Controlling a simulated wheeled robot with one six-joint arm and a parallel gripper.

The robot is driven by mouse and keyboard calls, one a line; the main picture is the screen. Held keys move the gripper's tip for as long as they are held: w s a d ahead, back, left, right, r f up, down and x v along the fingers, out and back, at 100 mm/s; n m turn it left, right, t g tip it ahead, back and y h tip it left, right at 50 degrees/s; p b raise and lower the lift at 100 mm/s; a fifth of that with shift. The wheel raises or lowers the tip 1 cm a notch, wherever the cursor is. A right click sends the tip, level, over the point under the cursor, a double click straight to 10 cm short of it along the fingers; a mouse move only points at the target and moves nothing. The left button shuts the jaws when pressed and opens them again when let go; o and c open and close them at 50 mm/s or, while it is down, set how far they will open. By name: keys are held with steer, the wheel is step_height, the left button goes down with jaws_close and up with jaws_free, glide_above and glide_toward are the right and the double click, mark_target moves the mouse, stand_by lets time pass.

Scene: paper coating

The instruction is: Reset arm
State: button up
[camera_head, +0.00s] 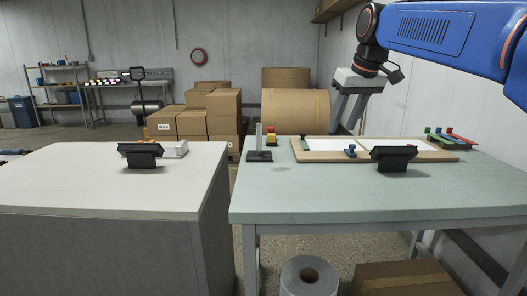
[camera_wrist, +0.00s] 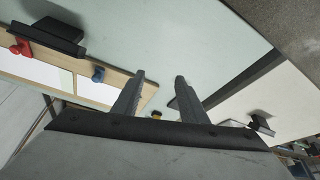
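My blue arm (camera_head: 430,35) reaches in from the upper right in the head view. My gripper (camera_head: 345,125) hangs above the far part of the green table (camera_head: 300,200), fingers pointing down. In the wrist view my gripper (camera_wrist: 160,82) shows two grey fingers spread apart with nothing between them, so it is open and empty.
A small blue-handled tool (camera_head: 351,151) and a black stand (camera_head: 393,158) are at the board's front edge. A dark upright stand (camera_head: 259,155) is left of it. Coloured rollers (camera_head: 450,138) lie at the right. A white-topped table (camera_head: 60,180) stands left across a gap. The green table's front is clear.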

steer(key=s+d+f+m, duration=0.2)
steer(key=s+d+f, duration=0.1)
steer(key=s+f, duration=1.2)
steer(key=s+d+f+m+h, duration=0.1)
steer(key=s+d+f, duration=0.3)
steer(key=s+f, duration=1.1)
steer(key=shift+s+f+m+t+h, duration=0.35)
steer(key=shift+s+m, duration=0.15)
steer(key=shift+s, duration=0.7)
